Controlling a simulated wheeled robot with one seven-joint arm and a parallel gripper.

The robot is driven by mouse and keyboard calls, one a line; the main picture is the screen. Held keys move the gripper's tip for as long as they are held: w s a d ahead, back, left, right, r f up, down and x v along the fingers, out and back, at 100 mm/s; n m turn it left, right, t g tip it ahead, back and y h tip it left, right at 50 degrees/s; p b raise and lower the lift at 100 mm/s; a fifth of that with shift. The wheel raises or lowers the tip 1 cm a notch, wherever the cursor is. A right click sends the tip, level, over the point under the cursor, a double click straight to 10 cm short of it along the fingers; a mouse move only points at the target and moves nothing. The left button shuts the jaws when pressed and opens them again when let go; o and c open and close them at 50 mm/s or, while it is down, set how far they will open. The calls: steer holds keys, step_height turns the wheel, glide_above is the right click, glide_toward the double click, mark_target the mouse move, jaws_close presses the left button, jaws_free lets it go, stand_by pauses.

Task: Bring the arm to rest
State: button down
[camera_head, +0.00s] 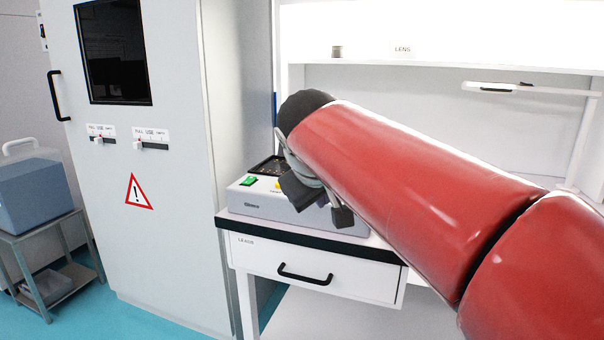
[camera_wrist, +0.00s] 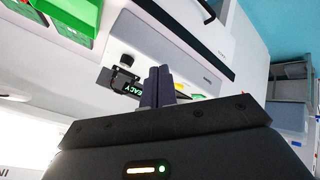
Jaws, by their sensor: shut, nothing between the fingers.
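My red arm reaches across the head view from the right, with its wrist above the bench. My gripper (camera_head: 340,214) hangs low in front of the grey tester box (camera_head: 285,208), hiding part of it. In the wrist view, my gripper's two dark fingers (camera_wrist: 158,82) are together, with nothing between them. The light tester box also shows behind them (camera_wrist: 178,68). Beside the fingertips is a small dark display with green lettering (camera_wrist: 131,88). Whether the fingers touch the tester cannot be told.
The bench has a drawer with a black handle (camera_head: 305,274). A tall white cabinet (camera_head: 165,215) stands left. A blue container (camera_head: 32,190) sits on a small rack. A shelf (camera_head: 430,68) and a lamp (camera_head: 490,87) are behind my arm. Green bins (camera_wrist: 65,15) show in the wrist view.

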steer(key=s+d+f+m+g, duration=0.1)
steer(key=s+d+f+m, duration=0.1)
steer(key=s+d+f, duration=0.2)
steer(key=s+d+f+m+g+y, duration=0.1)
steer(key=s+d+f, duration=0.3)
steer(key=s+f, duration=0.5)
steer(key=s+d+f+m, duration=0.3)
steer(key=s+d+f, duration=0.1)
steer(key=s+f, duration=0.3)
steer(key=shift+s+f+g, duration=0.2)
steer(key=shift+s+g, duration=0.2)
steer(key=shift+s, duration=0.6)
